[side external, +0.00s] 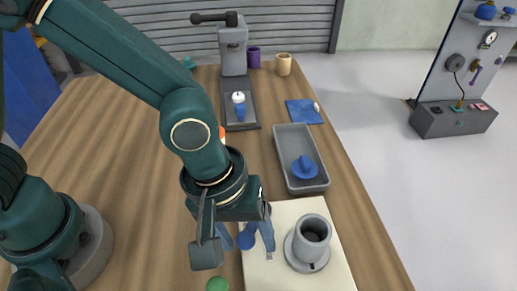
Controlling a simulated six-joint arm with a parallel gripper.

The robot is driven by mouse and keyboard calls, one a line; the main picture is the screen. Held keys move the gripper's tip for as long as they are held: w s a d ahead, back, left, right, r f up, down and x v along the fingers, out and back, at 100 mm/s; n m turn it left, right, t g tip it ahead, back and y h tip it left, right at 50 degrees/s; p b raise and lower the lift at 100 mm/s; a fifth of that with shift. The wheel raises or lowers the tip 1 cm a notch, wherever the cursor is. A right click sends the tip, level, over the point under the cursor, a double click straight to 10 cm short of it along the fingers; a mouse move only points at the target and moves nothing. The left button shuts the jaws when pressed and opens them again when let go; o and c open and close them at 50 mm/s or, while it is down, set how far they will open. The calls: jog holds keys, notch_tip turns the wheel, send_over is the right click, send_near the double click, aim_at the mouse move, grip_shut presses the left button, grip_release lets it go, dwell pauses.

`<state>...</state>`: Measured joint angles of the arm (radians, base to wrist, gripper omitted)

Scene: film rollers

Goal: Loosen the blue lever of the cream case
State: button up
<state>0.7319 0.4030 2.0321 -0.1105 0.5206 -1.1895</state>
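The cream case (333,262) shows as a flat cream panel at the lower right of the table, with a grey round cup-like part (313,235) standing on it. A blue lever (246,240) with a rounded end shows at the case's left side, partly hidden by my gripper. My gripper (247,243) points down over this left side, with its two bluish fingers apart and the blue part showing between them. I cannot tell whether either finger touches it. A small silvery piece lies on the panel just below the fingers.
A grey tray (282,153) holding a blue knobbed piece (304,167) lies behind the case. Behind it are a blue mat (303,112), a grey lever press (233,58), a purple cup (253,57) and a tan cup (284,65). A green round thing (218,285) is at the front edge.

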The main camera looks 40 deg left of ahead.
jog(key=shift+s+a+r, duration=0.15)
jog(key=shift+a+r, duration=0.05)
jog(key=shift+r, duration=1.05)
jog(key=shift+s+a+r, duration=0.1)
jog(key=shift+a+r, duration=0.1)
jog(key=shift+r, duration=1.05)
jog(key=w+a+r+n+t, duration=0.2)
jog(key=w+a+r+t, duration=0.2)
jog(key=a+r, duration=0.65)
jog(key=s+a+f+m+y, duration=0.1)
jog(key=s+a+f+m, duration=0.2)
jog(key=s+a+m, duration=0.3)
jog(key=shift+s+a+f+m+y, duration=0.25)
jog(key=shift+a+m+y, duration=0.15)
jog(key=shift+a+m, duration=0.75)
